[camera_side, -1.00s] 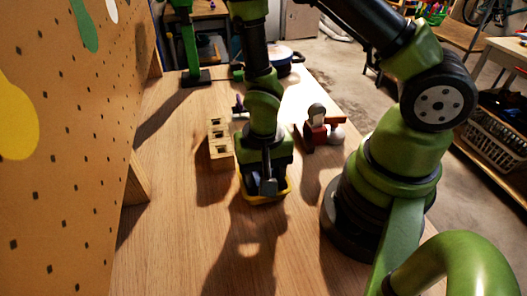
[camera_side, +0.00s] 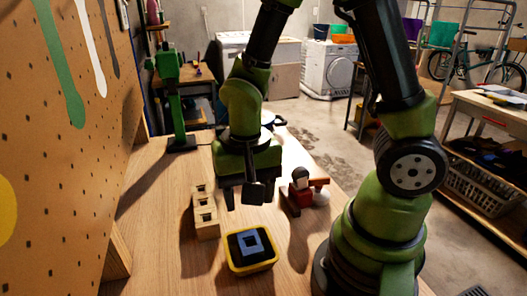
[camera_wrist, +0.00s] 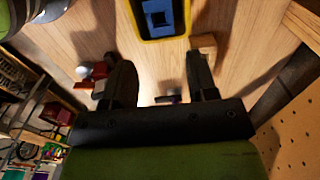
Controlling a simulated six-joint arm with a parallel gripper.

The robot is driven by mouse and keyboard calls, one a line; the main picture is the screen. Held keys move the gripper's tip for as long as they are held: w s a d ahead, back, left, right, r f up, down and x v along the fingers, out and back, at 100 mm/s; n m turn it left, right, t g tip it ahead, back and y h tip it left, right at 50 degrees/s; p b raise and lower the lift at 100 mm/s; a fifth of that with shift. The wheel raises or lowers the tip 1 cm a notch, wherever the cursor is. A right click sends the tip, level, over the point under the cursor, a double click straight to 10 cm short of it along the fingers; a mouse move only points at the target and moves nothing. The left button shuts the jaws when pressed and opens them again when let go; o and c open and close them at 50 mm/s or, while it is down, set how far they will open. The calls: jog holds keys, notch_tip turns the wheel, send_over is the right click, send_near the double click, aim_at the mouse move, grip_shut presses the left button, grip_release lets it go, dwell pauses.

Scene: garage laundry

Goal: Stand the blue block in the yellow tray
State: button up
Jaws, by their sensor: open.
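The blue block (camera_side: 250,243) stands inside the yellow tray (camera_side: 232,268) on the wooden table, with a square opening showing in its top. In the wrist view the blue block (camera_wrist: 158,12) and the yellow tray (camera_wrist: 188,30) are at the top edge, partly cut off. My gripper (camera_side: 247,203) is above the table, behind and above the tray in the side view. Its two fingers are spread and nothing is between them; they also show apart in the wrist view (camera_wrist: 160,80). The gripper is clear of the block.
A wooden block with square holes (camera_side: 205,215) stands left of the tray. A red object with a dark top (camera_side: 299,190) and a white ball (camera_side: 321,197) are to the right. A green stand (camera_side: 178,110) is at the back left, beside the pegboard (camera_side: 60,170). Table in front is bare.

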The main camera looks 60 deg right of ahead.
jog(key=s+r+n+t+y, duration=0.1)
jog(key=s+r+n+t, duration=0.1)
jog(key=r, duration=0.6)
jog(key=s+r+n+t+y, duration=0.1)
jog(key=s+r+n+t, duration=0.2)
jog(key=r, duration=0.6)
jog(key=shift+s+d+t, duration=0.4)
jog(key=shift+s+t, duration=0.2)
jog(key=shift+t, duration=0.5)
